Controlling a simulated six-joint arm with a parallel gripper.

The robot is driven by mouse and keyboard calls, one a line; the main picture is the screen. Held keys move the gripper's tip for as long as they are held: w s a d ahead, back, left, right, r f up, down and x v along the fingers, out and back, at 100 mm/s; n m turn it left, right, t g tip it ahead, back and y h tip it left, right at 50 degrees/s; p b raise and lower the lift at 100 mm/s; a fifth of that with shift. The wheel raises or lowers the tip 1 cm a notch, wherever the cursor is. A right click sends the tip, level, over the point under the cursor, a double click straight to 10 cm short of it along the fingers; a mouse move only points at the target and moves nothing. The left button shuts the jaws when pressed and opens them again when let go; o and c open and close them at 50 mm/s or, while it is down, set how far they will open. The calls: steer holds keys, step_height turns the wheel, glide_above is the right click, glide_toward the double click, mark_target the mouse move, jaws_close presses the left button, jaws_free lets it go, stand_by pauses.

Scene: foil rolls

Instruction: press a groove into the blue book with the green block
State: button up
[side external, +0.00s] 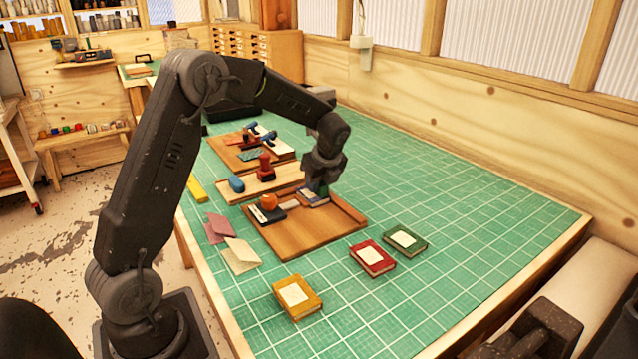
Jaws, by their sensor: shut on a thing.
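The blue book (311,198) lies on the nearest wooden board (285,242), toward its back edge. My gripper (320,184) points down right above the book. It is shut on the green block (322,190), of which only a small dark green part shows below the fingers. The block is at or just above the book's top; I cannot tell whether they touch. My gripper and the block hide part of the book, and no groove can be made out.
On the same board sit an orange knob (269,202) and a dark block. Yellow (297,297), red (373,258) and green (405,240) books lie in front and to the right. More boards with tools stand behind. The green mat (470,215) is clear at right.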

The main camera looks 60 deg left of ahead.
steer(key=shift+a, duration=1.25)
stand_by(0.4)
steer(key=shift+r, duration=3.5)
